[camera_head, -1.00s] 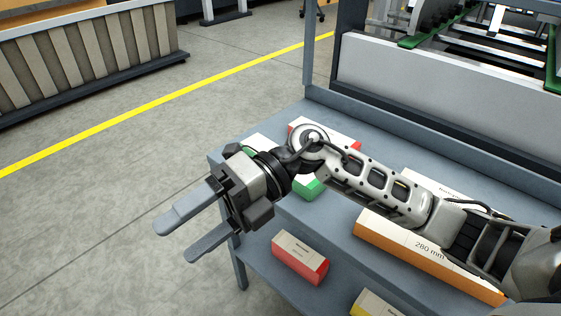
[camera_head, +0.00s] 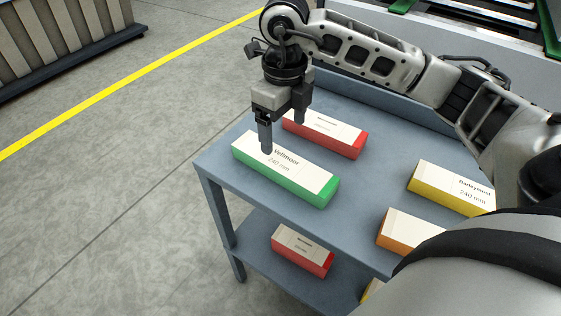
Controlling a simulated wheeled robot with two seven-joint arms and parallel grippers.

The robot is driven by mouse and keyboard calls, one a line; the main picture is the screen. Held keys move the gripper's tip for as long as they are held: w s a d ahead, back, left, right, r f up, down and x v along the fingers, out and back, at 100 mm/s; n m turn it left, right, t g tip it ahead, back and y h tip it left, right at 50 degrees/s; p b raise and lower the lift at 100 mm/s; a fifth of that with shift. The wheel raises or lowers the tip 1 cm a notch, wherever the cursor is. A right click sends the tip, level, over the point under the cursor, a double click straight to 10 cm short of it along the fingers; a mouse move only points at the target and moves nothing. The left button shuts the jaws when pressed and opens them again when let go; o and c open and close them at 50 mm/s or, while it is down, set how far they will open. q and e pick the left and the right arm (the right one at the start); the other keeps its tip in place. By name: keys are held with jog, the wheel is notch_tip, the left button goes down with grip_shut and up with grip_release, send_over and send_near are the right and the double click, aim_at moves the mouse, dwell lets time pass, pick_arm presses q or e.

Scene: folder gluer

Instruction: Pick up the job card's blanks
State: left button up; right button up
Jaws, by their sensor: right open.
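My right gripper (camera_head: 283,135) is open and points down over the top shelf. Its near finger is in front of the left part of a green-sided box of blanks (camera_head: 308,180) labelled "Vellmoor 240 mm". I cannot tell whether the finger touches that box. A red-sided box (camera_head: 335,138) lies behind it, its label too small to read. A yellow-sided box (camera_head: 455,188), marked 240 mm, and an orange-sided box (camera_head: 405,231) lie to the right. The job card does not show. My left gripper is not in view.
The grey-blue shelf unit (camera_head: 222,165) has a lower shelf with another red-sided box (camera_head: 303,250) and a partly hidden yellow one. Grey machine parts stand behind. Open floor with a yellow line (camera_head: 130,77) lies to the left.

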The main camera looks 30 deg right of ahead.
aim_at(283, 160)
notch_tip(283, 160, down, 10)
jog(key=shift+w+p, duration=0.15)
jog(key=shift+p, duration=0.3)
jog(key=shift+r, duration=0.1)
jog(key=c, duration=1.4)
